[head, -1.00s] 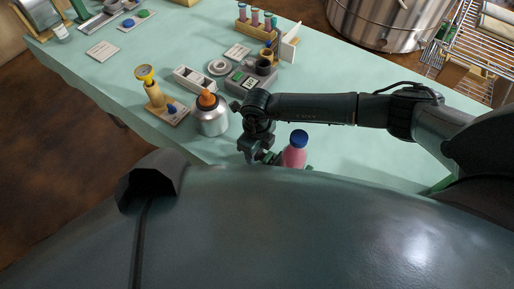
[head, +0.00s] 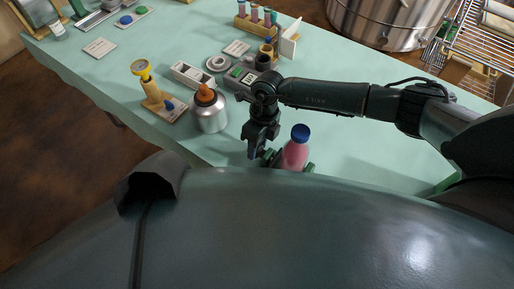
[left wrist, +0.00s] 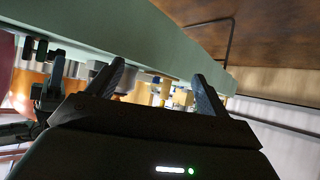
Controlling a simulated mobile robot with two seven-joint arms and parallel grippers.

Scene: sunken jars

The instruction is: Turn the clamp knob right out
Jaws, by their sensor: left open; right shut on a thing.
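A pink bottle with a blue cap (head: 296,150) stands at the table's near edge, its lower part hidden by my body. Green clamp parts (head: 309,167) show on both sides of it. My right gripper (head: 257,150) is at the left side of the bottle, pointing down, and is shut on the clamp knob. The knob itself is hidden by the fingers, so how far out it is cannot be told. My left gripper (left wrist: 160,85) is open and empty in the left wrist view, with the table edge behind its fingers. It is not in the head view.
A silver jar with an orange top (head: 209,110) and a wooden stand with a yellow top (head: 152,90) are left of my right gripper. A grey device (head: 242,78) and a tube rack (head: 257,22) stand farther back. The table right of the bottle is clear.

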